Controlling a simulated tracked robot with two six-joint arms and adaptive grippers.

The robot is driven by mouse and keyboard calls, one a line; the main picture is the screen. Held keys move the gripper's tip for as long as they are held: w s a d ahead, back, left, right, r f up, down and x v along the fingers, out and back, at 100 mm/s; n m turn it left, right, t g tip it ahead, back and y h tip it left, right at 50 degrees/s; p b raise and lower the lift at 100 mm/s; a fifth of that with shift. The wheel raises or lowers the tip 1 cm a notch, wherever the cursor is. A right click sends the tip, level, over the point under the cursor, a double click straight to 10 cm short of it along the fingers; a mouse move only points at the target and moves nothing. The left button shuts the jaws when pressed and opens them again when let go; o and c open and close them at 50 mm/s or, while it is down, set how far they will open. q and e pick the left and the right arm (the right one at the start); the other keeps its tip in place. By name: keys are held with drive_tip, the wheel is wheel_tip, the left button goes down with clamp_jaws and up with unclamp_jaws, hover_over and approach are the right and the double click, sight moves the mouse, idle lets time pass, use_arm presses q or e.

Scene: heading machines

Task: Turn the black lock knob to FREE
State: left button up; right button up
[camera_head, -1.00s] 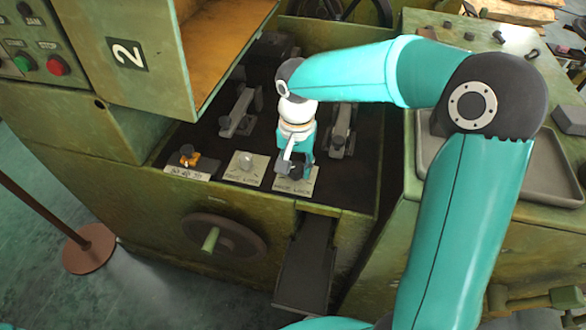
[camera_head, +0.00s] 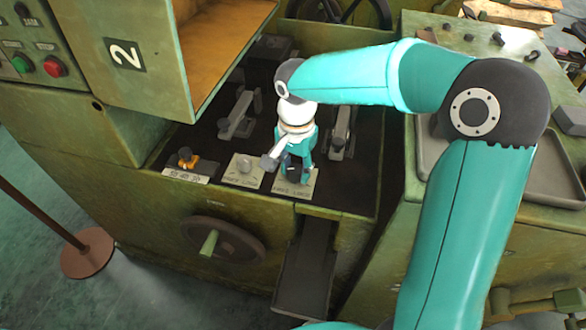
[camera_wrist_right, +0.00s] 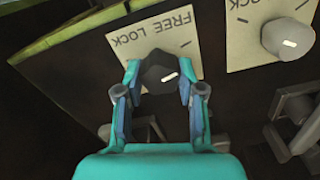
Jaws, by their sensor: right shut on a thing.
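The black lock knob (camera_wrist_right: 158,72) stands on a pale plate (camera_wrist_right: 185,32) lettered FREE and LOCK, which appears upside down in the right wrist view. A short white mark on the knob's top lies toward the right side there, pointing slightly upward. My right gripper (camera_wrist_right: 160,80) is shut on the knob, one fingertip on each side. In the head view my right gripper (camera_head: 293,170) points down over the plate (camera_head: 296,187) and mostly hides the knob. My left gripper is not in view.
A grey knob (camera_head: 245,165) on a similar plate stands just left of the plate. An orange-based switch (camera_head: 187,158) is further left. Clamp-like levers (camera_head: 240,115) stand behind. A handwheel (camera_head: 222,242) is on the machine's front, and a metal chute (camera_head: 306,265) slopes down below.

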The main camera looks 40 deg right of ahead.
sight(295, 169)
drive_tip(key=o, duration=1.1)
drive_tip(key=shift+s+a, duration=0.15)
drive_tip(key=shift+a, duration=0.05)
drive_tip(key=shift+o, duration=0.2)
drive_tip(key=shift+d, duration=0.1)
drive_tip(key=shift+r, duration=0.1)
drive_tip(key=shift+r, duration=0.2)
wheel_tip(295, 169, up, 11)
drive_tip(key=shift+r, duration=0.15)
